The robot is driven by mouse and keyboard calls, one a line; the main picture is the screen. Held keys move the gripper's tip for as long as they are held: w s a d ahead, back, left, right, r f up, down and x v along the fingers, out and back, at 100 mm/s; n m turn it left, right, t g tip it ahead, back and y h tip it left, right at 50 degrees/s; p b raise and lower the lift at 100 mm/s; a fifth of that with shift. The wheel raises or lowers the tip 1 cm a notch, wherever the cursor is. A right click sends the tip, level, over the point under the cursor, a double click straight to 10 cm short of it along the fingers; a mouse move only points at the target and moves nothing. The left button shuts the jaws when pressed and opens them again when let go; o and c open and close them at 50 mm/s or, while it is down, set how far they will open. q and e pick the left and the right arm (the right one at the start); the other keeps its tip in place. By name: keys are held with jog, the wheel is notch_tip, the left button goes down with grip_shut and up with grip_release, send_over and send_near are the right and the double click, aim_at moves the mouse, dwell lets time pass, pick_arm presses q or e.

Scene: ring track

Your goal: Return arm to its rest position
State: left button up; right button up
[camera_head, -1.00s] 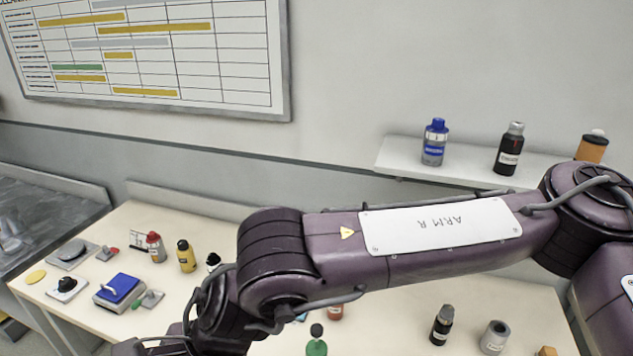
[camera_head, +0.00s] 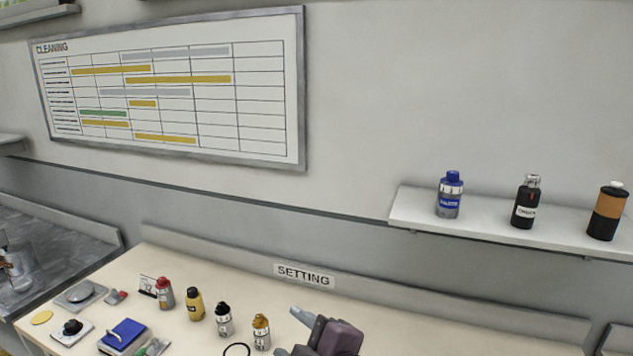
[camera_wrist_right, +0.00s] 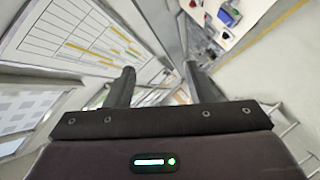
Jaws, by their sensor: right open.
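My right gripper (camera_head: 296,335) shows at the bottom of the head view, in front of the bench. Only its fingers and part of its purple body are in the picture. In the right wrist view its two dark fingers (camera_wrist_right: 158,85) stand wide apart with nothing between them. The rest of my right arm is below the head view's edge. My left gripper is in neither view.
The bench (camera_head: 215,255) holds several bottles, including a red-capped one (camera_head: 164,293) and a yellow one (camera_head: 195,304), plus a blue device (camera_head: 124,335). A wall shelf (camera_head: 410,208) at right carries three bottles. The wall before the chart (camera_head: 170,90) is clear.

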jog(key=s+d+f+m+g+h, duration=0.35)
jog(key=d+f+m+h, duration=0.4)
jog(key=d+f, duration=0.65)
jog(key=s+d+f+m+g+h, duration=0.1)
jog(key=s+d+f+m+g, duration=0.4)
jog(key=s+d+f+m, duration=0.5)
jog(key=s+f+n+g+b, duration=0.2)
jog(key=f+b, duration=1)
jog(key=f, duration=2.9)
jog(key=s+d+f+b, duration=0.2)
jog(key=s+f+b, duration=0.2)
jog(key=s+f, duration=0.6)
jog(key=s+d+f+b, duration=0.2)
jog(key=s+f+b, duration=0.3)
jog(key=s+f, duration=0.5)
notch_tip(320, 180, down, 8)
jog(key=shift+s+r, duration=0.2)
jog(key=shift+r, duration=0.05)
jog(key=shift+h, duration=0.25)
